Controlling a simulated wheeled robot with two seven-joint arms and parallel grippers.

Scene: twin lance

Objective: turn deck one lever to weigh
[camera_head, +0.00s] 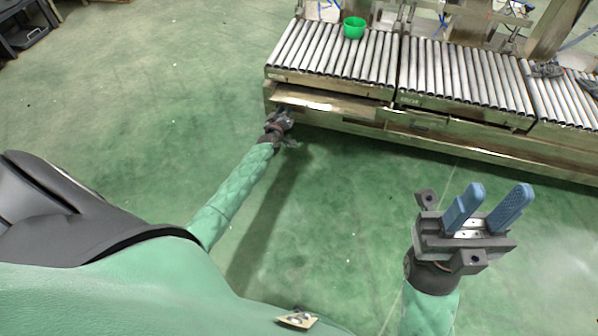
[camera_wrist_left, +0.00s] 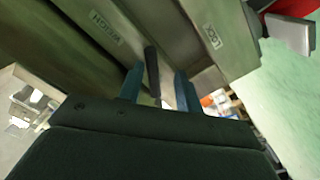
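My left gripper (camera_head: 281,121) is at the front left end of the roller conveyor's frame (camera_head: 330,104), small and partly unclear in the head view. In the left wrist view its two blue fingers (camera_wrist_left: 158,85) stand apart. A dark, thin lever (camera_wrist_left: 152,70) shows between them, nearer the left finger, with a gap to the right finger. The lever's lower end is partly hidden. My right gripper (camera_head: 497,195) is open and empty over the floor.
A green bowl (camera_head: 354,27) stands on the left roller deck (camera_head: 310,52). More roller decks (camera_head: 465,75) continue to the right, with dark objects (camera_head: 547,69) on the far one. The green floor (camera_head: 130,90) in front is clear. A red and grey part (camera_wrist_left: 290,25) shows in the left wrist view.

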